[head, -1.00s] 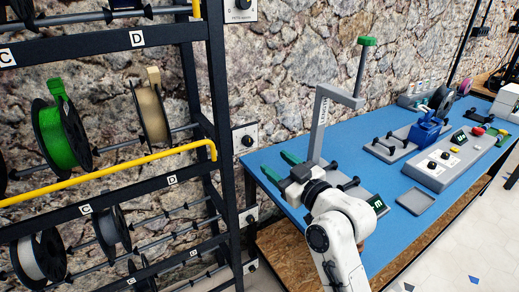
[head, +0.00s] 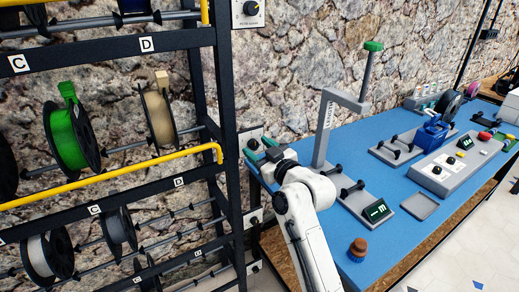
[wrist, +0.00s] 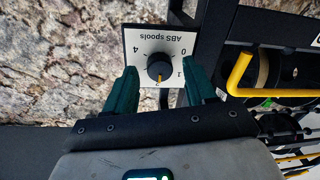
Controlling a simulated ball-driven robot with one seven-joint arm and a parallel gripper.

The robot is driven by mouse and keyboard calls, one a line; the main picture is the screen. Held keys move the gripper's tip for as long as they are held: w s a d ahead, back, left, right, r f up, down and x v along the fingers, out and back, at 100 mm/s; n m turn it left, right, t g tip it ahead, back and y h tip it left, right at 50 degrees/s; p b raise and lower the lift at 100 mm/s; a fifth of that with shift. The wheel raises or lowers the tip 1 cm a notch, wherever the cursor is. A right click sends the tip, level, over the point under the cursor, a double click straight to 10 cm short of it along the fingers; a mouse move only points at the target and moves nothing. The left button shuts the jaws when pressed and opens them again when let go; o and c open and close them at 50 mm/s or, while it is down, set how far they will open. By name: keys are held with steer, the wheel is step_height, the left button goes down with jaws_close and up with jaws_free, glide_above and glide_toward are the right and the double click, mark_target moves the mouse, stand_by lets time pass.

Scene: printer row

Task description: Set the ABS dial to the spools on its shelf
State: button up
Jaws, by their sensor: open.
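In the wrist view, the ABS dial is a black knob (wrist: 159,68) on a white plate (wrist: 147,42) reading "ABS spools", upside down. A yellow mark on the knob points down the picture, between or near the lower numbers; 4, 0 and 1 are readable. My gripper (wrist: 157,88) is open, its green fingers on either side below the knob; I cannot tell if they touch it. In the head view, my gripper (head: 261,152) is at the rack post by a partly hidden white plate (head: 249,136). A green spool (head: 68,138) and a tan spool (head: 160,117) hang on one shelf.
The rack's black post (head: 228,130) and yellow rail (head: 110,176) are close to my gripper. Another dial (head: 249,9) is higher up. Grey spools (head: 117,230) hang lower. A blue table (head: 400,235) with a scale stand (head: 325,125) lies to the right.

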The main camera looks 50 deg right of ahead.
jaws_close()
stand_by(0.4)
steer(key=m+p, duration=0.1)
steer(key=m, duration=0.4)
steer(key=shift+m+p, duration=0.35)
steer(key=shift+m, duration=0.05)
steer(key=m+p, duration=0.1)
steer(key=m, duration=0.2)
steer(key=m+p, duration=0.2)
steer(key=m, duration=0.1)
steer(key=shift+f+t+h, duration=0.1)
steer(key=shift+t+h, duration=0.2)
steer(key=shift+h, duration=0.1)
steer(key=shift+m, duration=0.3)
jaws_free()
